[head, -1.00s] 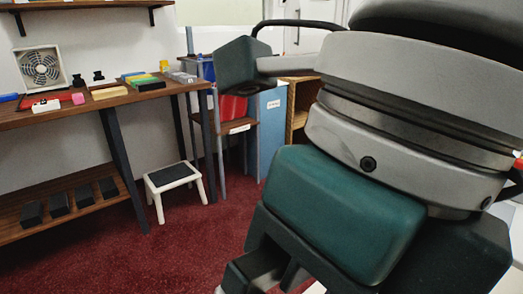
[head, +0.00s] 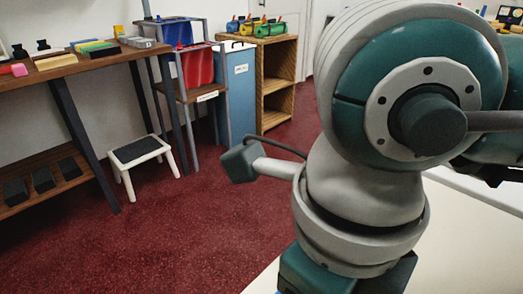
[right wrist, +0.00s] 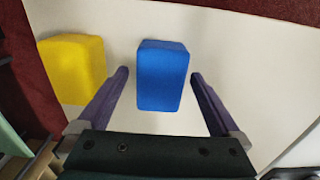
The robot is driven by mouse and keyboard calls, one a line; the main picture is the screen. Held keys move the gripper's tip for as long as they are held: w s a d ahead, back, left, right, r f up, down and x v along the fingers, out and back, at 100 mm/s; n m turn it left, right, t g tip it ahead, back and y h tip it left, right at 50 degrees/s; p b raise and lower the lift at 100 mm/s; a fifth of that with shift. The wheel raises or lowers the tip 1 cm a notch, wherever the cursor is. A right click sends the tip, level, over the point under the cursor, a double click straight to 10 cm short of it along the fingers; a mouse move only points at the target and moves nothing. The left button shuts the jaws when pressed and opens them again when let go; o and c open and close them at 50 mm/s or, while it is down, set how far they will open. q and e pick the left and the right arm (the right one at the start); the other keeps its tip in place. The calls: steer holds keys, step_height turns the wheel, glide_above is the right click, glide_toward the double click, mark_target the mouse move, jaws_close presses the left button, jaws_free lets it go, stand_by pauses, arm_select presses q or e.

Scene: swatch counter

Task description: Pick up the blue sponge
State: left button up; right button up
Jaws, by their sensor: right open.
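The blue sponge (right wrist: 162,88) lies on the white counter top in the right wrist view. My right gripper (right wrist: 160,75) is open, with one finger to each side of the sponge in the picture. A narrow gap shows between each fingertip and the sponge, and I cannot tell how high the fingers are above the counter. In the head view my right arm fills the right side and its fingers are out of frame. My left gripper is in neither view.
A yellow block (right wrist: 72,68), perhaps another sponge, lies left of the blue one. The white counter (head: 460,230) is partly hidden behind my arm. A white step stool (head: 140,152), a wooden table (head: 90,62) and a wooden shelf (head: 277,85) stand farther off on red carpet.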

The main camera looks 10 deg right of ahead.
steer(key=c, duration=1.4)
step_height(320, 180, up, 20)
steer(key=p, duration=0.3)
